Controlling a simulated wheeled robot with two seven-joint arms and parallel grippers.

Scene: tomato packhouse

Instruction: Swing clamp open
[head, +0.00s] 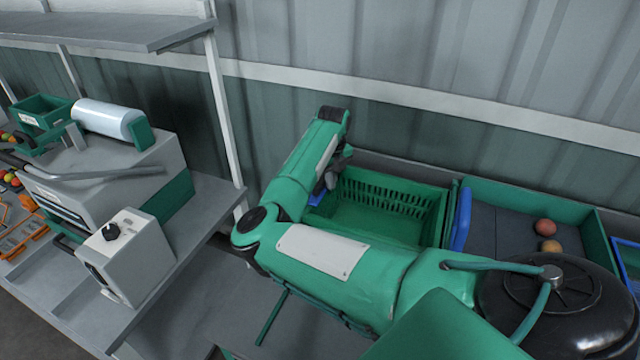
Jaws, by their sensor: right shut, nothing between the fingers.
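My right arm comes in from the lower right and bends back toward the crates. My right gripper (334,172) is the small dark part beyond the forearm, over the left side of a green slotted crate (405,192). It is shut and empty, and the forearm partly hides it. I cannot make out a clamp for certain. A blue upright curved piece (462,220) stands between the green crate and the tray to its right. A small blue patch (316,198) shows by the crate's left edge, mostly covered by my arm. My left gripper is out of view.
A blue crate (628,250) is at the right edge. A grey-white machine with a roller (110,118) and a box with a black knob (130,255) stand left. A shelf post (224,120) rises beside them.

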